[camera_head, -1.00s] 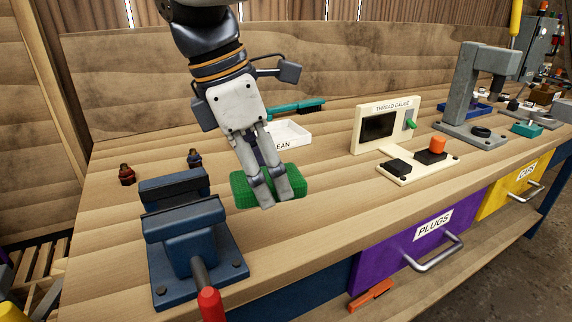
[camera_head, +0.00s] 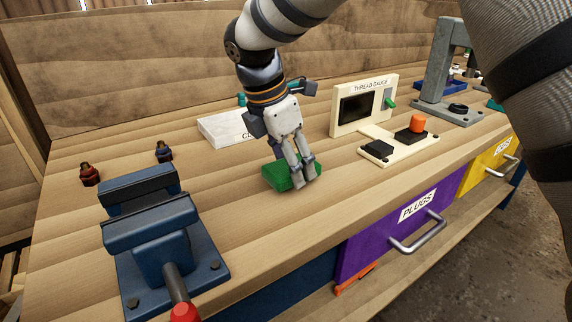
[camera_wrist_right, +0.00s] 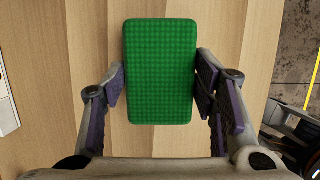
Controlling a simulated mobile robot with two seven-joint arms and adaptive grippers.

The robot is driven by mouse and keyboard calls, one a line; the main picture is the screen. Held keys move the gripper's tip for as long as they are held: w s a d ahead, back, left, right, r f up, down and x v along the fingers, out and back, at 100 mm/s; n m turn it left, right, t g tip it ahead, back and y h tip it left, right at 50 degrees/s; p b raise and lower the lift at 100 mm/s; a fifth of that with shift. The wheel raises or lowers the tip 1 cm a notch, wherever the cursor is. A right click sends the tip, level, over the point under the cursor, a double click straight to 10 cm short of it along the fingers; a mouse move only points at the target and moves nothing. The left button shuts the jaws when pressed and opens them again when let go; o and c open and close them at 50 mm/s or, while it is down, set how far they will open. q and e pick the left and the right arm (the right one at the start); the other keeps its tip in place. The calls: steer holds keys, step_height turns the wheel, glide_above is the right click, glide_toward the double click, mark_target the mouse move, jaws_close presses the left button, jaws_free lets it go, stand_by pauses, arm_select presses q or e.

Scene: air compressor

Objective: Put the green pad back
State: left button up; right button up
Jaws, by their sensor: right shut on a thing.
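The green pad (camera_head: 279,178) is a small textured block in my right gripper (camera_head: 304,181). The gripper is shut on it, with one finger along each long side in the right wrist view, where the pad (camera_wrist_right: 160,72) fills the middle. The pad is low over the wooden bench, and I cannot tell whether it touches the wood. A white tray (camera_head: 213,131) with a partly hidden "CLEAN" label lies behind and left of the gripper. My left gripper is not in view.
A blue vise (camera_head: 150,235) stands front left, with two small plugs (camera_head: 90,174) behind it. The thread gauge (camera_head: 364,103) stands right of the gripper. Purple (camera_head: 380,240) and yellow drawers are under the bench edge. Bare wood (camera_head: 235,205) lies between vise and pad.

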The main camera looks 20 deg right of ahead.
steer(key=shift+a+f, duration=0.1)
steer(key=shift+f, duration=0.45)
steer(key=shift+f, duration=0.1)
steer(key=o, duration=1.1)
steer(key=v, duration=1.2)
